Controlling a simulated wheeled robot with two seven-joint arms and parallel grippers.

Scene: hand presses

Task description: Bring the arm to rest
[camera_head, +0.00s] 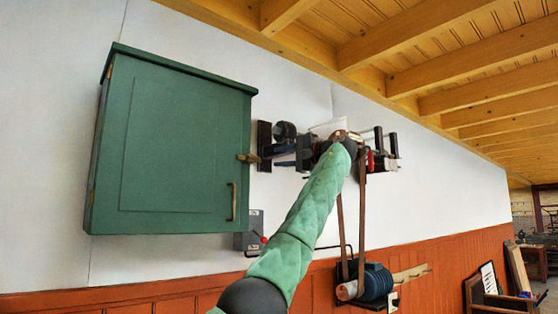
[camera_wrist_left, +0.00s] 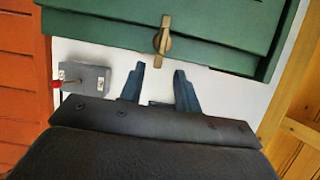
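My left arm, in a green sleeve, reaches up across the head view to the wall. My left gripper (camera_head: 281,153) is raised beside the right edge of the green cabinet (camera_head: 176,150), its fingers toward the cabinet. In the left wrist view the two blue-grey fingers (camera_wrist_left: 160,83) stand apart with nothing between them. The cabinet's brass latch (camera_wrist_left: 162,38) is just beyond the fingertips, apart from them in the picture; it also shows in the head view (camera_head: 248,158). The cabinet door appears shut. My right gripper is in neither view.
A grey switch box (camera_wrist_left: 84,78) with a red part is on the wall below the cabinet. A blue motor (camera_head: 376,282) with belts hangs lower right. Machinery on the wall (camera_head: 393,145) is close behind my wrist. Wooden beams (camera_head: 450,60) run overhead.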

